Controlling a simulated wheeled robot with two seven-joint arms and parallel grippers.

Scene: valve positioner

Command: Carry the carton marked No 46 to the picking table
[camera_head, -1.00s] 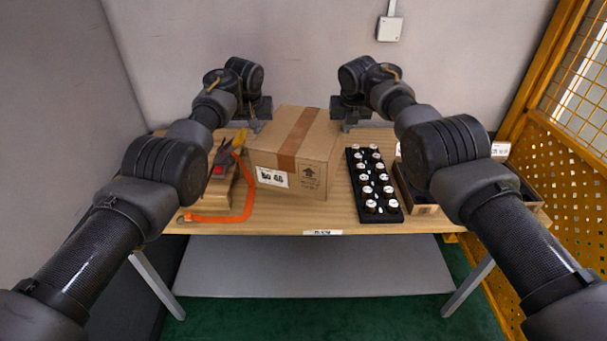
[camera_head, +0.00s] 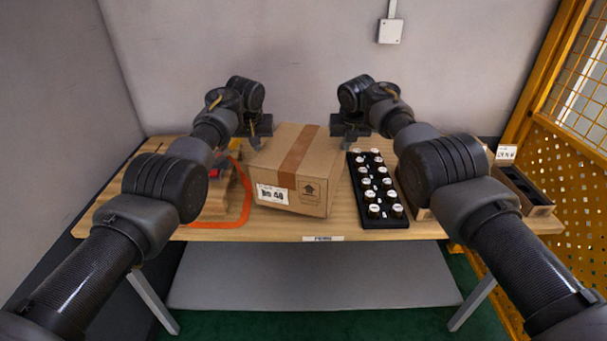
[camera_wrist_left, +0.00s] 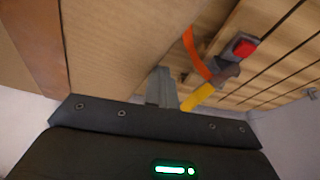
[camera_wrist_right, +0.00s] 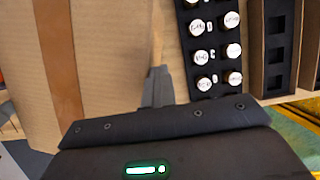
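The carton marked No 46 (camera_head: 318,192) is a brown box with a brown tape strip and a white label, above the middle of the picking-side wooden table. It sits slightly askew; I cannot tell whether its base is clear of the tabletop. My left gripper (camera_head: 256,140) is at its left side and my right gripper (camera_head: 348,138) at its right side, both near the far end. In the left wrist view, the closed fingers (camera_wrist_left: 162,88) are beside the carton (camera_wrist_left: 110,40). In the right wrist view, the closed fingers (camera_wrist_right: 157,88) are beside the carton (camera_wrist_right: 110,50). Contact is unclear.
A black tray of white-capped jars (camera_head: 383,219) stands close right of the carton. An open box (camera_head: 530,195) is further right. An orange strap (camera_head: 234,222) and a red-and-yellow tool (camera_wrist_left: 240,50) lie left. A wall and yellow mesh fence (camera_head: 570,180) bound the space.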

